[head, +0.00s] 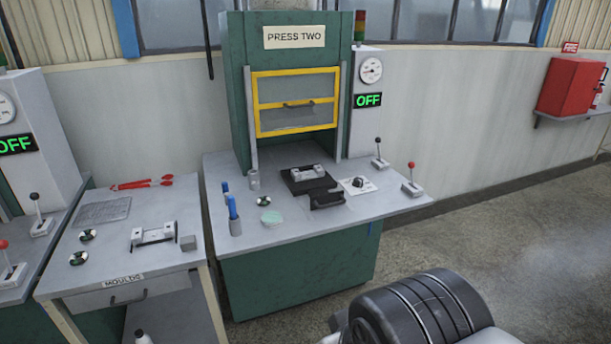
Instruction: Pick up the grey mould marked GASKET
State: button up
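A light grey block with dark ends (153,236) lies on the left table marked MOULDS, in the head view. A similar grey block with dark ends (307,172) sits on a black plate on the bench of PRESS TWO. I cannot read any marking on either block, so I cannot tell which one says GASKET. A dark, rounded part of my own arm shows at the bottom right, well apart from both blocks. My gripper's fingers are not in view.
The yellow guard (295,103) is above. Floor at right is clear.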

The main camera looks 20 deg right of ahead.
aim_at(318, 171)
jog(key=i+l+z, duration=0.35)
jog(key=i, duration=0.35)
jog(key=i+l+z, duration=0.15)
jog(key=i+z, duration=0.2)
jog(key=i, duration=0.4)
jog(key=i+z, duration=0.35)
jog(key=i, duration=0.4)
